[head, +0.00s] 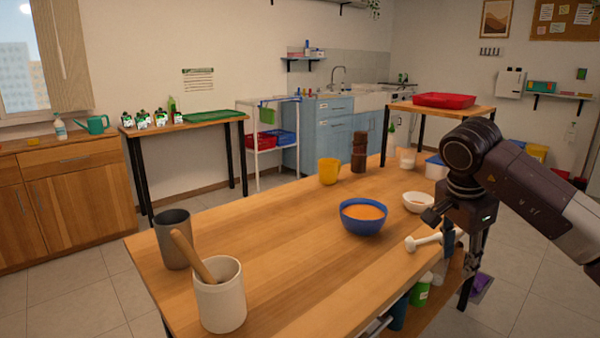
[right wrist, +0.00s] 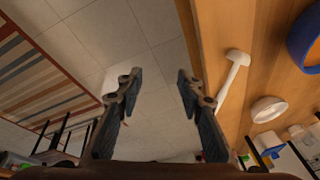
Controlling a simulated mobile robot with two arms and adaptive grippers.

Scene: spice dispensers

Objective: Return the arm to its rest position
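My right arm comes in from the right in the head view. Its gripper (head: 462,258) hangs fingers-down at the right edge of the wooden table (head: 290,260). In the right wrist view the gripper (right wrist: 158,76) has its two fingers spread apart, with only floor showing between them. A white pestle-like tool (head: 424,242) lies on the table just left of the gripper, apart from it in the right wrist view (right wrist: 233,75). My left gripper is not in view.
On the table stand a blue bowl (head: 363,227) with orange contents, a white bowl (head: 418,207), a yellow mug (head: 328,172), a brown mill (head: 359,160), a grey cup (head: 174,252) and a white crock (head: 220,308). Bottles (head: 421,291) sit below the table's right edge. A striped rug (right wrist: 38,75) lies on the floor.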

